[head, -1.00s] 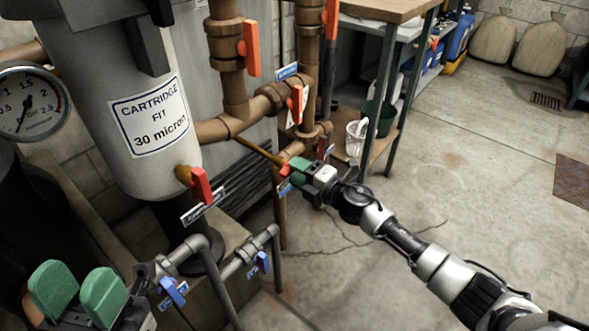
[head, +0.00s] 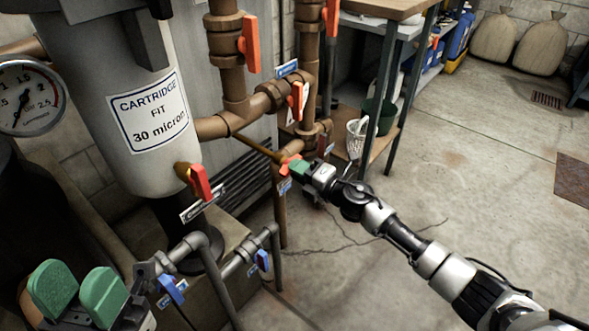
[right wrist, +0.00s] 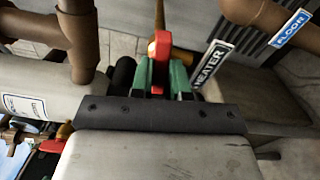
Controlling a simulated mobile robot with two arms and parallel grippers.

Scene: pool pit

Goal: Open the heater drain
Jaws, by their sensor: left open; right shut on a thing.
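My right gripper (head: 297,168), with green fingers, is shut on a red valve handle (right wrist: 160,47) in the right wrist view. The handle stands up between the fingers. A black and white tag reading HEATER (right wrist: 212,65) hangs right beside it. In the head view the handle (head: 288,160) sits at the end of a thin brass-coloured pipe (head: 258,149), low by the brown pipework, and is partly hidden by the gripper. My left gripper (head: 77,292) is open and empty at the lower left, with its two green fingers apart.
A white cartridge filter (head: 150,110) with its own red handle (head: 200,183) stands left. Brown pipes carry orange-red handles (head: 250,43). Grey pipes with blue handles (head: 172,288) are below. A FLOOR tag (right wrist: 291,28) is close to the right gripper. Floor (head: 440,190) on the right is open.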

